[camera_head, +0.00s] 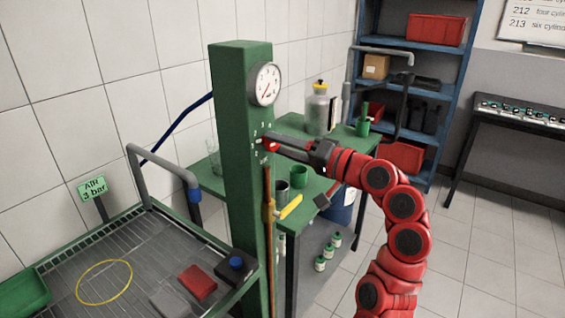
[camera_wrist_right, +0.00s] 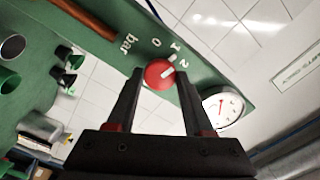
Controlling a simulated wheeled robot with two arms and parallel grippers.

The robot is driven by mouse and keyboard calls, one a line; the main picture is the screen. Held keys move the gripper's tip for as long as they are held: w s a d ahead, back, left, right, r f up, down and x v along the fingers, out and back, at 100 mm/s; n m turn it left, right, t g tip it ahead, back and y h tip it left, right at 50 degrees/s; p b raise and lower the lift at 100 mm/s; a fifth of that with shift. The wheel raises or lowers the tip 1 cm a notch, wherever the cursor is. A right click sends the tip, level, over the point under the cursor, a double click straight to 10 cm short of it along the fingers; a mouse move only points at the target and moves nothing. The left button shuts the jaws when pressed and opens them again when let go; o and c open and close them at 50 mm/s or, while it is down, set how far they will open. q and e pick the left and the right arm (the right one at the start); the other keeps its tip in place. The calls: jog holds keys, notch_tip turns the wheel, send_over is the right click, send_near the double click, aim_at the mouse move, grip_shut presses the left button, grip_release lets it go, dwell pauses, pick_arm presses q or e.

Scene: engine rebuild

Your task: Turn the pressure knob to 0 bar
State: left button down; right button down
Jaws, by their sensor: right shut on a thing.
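The red pressure knob (camera_wrist_right: 158,74) sits on the green post (camera_head: 240,140), below the pressure gauge (camera_head: 266,84). The wrist view shows a white pointer mark on it and white numbers 0, 1 and 2 around it, beside the word "bar". The mark slants to the upper right, roughly toward 1 and 2; its exact reading is unclear. My right gripper (camera_head: 272,146) is shut on the knob, one finger on each side, as in the wrist view (camera_wrist_right: 160,76). The gauge (camera_wrist_right: 222,107) has a red needle; its value is too small to read. My left gripper is out of view.
A grated bench (camera_head: 140,245) with a yellow ring, red block and green bin lies at left. A sign (camera_head: 92,188) reads "AIR 3 bar". A green table (camera_head: 215,186) with bottle and cups stands behind the post. Blue shelves (camera_head: 425,88) stand at the back.

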jog(key=n+b, duration=0.6)
jog(key=shift+f+b, duration=0.3)
jog(key=shift+f, duration=0.05)
jog(key=n+b, duration=0.2)
jog(key=n, duration=0.2)
jog(key=shift+r+b, duration=0.1)
jog(key=shift+b, duration=0.3)
jog(key=shift+r+n+b, duration=0.1)
jog(key=shift+n+b, duration=0.25)
jog(key=shift+n, duration=0.35)
jog(key=shift+c, duration=1.5)
grip_release()
jog(key=shift+r, duration=0.1)
jog(key=v, duration=1.7)
jog(key=shift+s+d+p, duration=0.15)
jog(key=shift+p, duration=0.2)
